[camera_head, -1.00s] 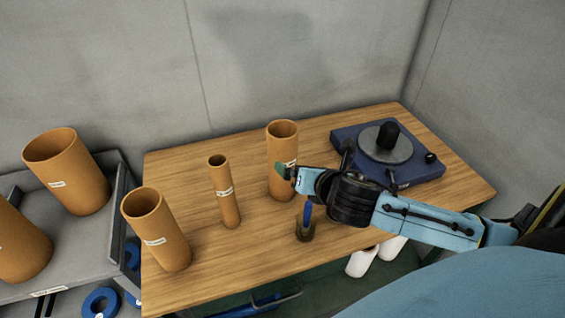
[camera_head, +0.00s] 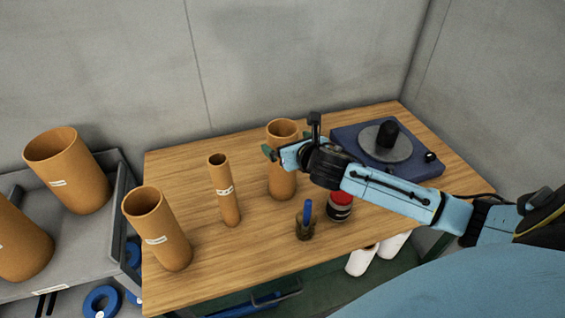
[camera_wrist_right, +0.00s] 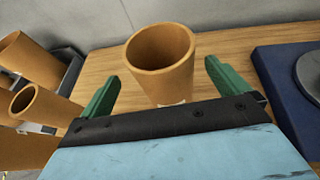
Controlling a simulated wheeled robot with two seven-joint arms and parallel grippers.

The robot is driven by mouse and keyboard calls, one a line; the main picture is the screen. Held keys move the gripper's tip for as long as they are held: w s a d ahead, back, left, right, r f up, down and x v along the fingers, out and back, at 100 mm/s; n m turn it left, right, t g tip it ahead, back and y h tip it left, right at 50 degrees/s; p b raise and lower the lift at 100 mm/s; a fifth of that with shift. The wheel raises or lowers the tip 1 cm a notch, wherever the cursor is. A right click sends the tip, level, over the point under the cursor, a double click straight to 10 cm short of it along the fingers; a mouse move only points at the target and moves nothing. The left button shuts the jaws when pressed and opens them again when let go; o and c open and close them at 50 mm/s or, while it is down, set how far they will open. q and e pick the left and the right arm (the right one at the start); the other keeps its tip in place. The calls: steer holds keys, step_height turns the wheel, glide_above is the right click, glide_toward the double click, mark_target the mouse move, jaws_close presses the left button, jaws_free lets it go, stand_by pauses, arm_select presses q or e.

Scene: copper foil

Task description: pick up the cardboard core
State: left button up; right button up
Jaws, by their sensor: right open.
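Several orange-brown cardboard cores stand upright on the wooden table. The core (camera_head: 283,183) nearest my right gripper (camera_head: 286,146) is wide and labelled; the gripper covers part of its upper side. In the right wrist view this core (camera_wrist_right: 161,72) appears between the open green fingers of my right gripper (camera_wrist_right: 160,76), with gaps on both sides. The gripper is empty. A thin core (camera_head: 224,192) stands to its left, and another wide core (camera_head: 158,232) stands at the table's left edge. My left gripper is out of view.
A blue turntable device (camera_head: 410,173) stands at the back right. A red-lidded jar (camera_head: 340,207) and a small holder with a blue item (camera_head: 305,226) are near the front edge. A grey cart (camera_head: 90,228) with larger cores stands left of the wooden table (camera_head: 220,275).

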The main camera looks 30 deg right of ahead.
mark_target(276, 133)
steer(key=shift+x, duration=2.35)
steer(key=shift+d+r, duration=0.15)
steer(key=c, duration=1.5)
